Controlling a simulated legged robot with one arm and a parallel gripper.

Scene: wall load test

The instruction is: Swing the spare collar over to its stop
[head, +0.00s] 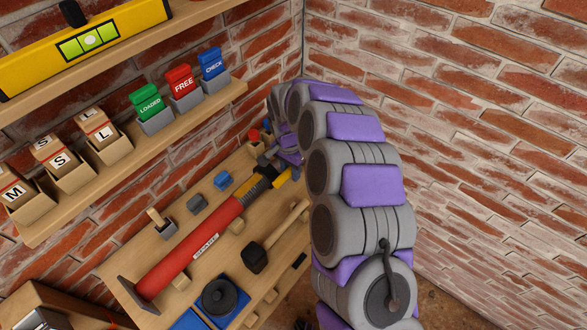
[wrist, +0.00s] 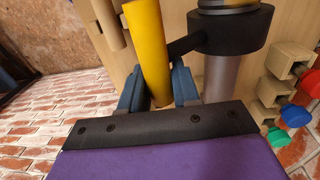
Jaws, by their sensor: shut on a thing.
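A black collar (wrist: 232,30) sits around a grey shaft (wrist: 220,75) in the wrist view, with a short black arm reaching left to a yellow handle (wrist: 148,40). My gripper (wrist: 158,92) has its blue fingers on both sides of this handle and is shut on it. In the head view the shaft belongs to a long red cylinder (head: 195,245) lying slantwise on the wooden board. There my gripper (head: 286,160) is at the cylinder's upper end, largely hidden by my arm. The yellow handle (head: 281,180) shows just below it. I cannot make out the stop.
A mallet (head: 275,235) and a black disc (head: 220,297) are on the board. A shelf above holds LOADED (head: 147,102), FREE and CHECK cards and letter boxes. In the wrist view, green (wrist: 277,138), blue and red knobs sit on wooden blocks at right. Brick walls stand behind.

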